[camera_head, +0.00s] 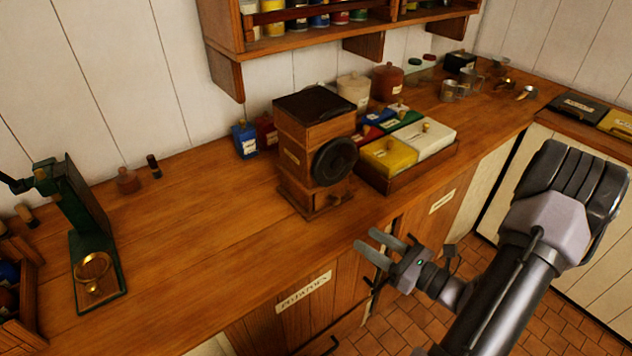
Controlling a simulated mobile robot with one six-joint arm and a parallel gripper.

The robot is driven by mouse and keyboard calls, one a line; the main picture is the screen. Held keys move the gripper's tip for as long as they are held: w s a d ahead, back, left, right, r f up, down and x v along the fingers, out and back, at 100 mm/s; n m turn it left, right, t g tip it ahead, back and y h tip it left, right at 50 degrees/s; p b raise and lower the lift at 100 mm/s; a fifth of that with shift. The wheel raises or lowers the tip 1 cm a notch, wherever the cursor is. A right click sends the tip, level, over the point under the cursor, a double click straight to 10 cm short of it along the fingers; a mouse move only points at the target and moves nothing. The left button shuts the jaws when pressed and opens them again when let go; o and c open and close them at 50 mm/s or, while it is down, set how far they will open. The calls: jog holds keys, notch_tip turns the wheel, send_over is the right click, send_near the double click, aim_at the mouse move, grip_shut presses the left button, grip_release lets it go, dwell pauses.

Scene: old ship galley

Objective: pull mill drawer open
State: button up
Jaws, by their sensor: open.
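The coffee mill (305,150) is a wooden box with a dark top and a round black wheel (335,161) on its front right side. It stands upright near the counter's front edge. Its drawer (325,202) is low on the front, with a small brass knob (335,200); it looks shut. My gripper (366,244) is open and empty, with its two grey fingers pointing left. In the picture it is below and right of the mill, in front of the counter edge and apart from the knob.
A wooden tray (405,182) of coloured boxes stands right of the mill. Blue and red tins (245,139) stand behind it on the left. A green stand with a brass pan (92,267) is at far left. A shelf (300,42) hangs above. The left counter (190,225) is mostly clear.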

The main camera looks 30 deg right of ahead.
aim_at(338, 202)
jog(key=s+d+f+m+t+h, duration=0.1)
jog(key=s+d+f+m+h, duration=0.1)
jog(key=d+f+m+h, duration=0.15)
jog(key=shift+y, duration=0.25)
jog(key=w+b, duration=0.1)
jog(key=w, duration=0.4)
jog(key=w+b, duration=0.1)
jog(key=w, duration=0.5)
jog(key=w+a+r+b, duration=0.1)
jog(key=w, duration=0.5)
jog(key=shift+w, duration=0.2)
grip_shut()
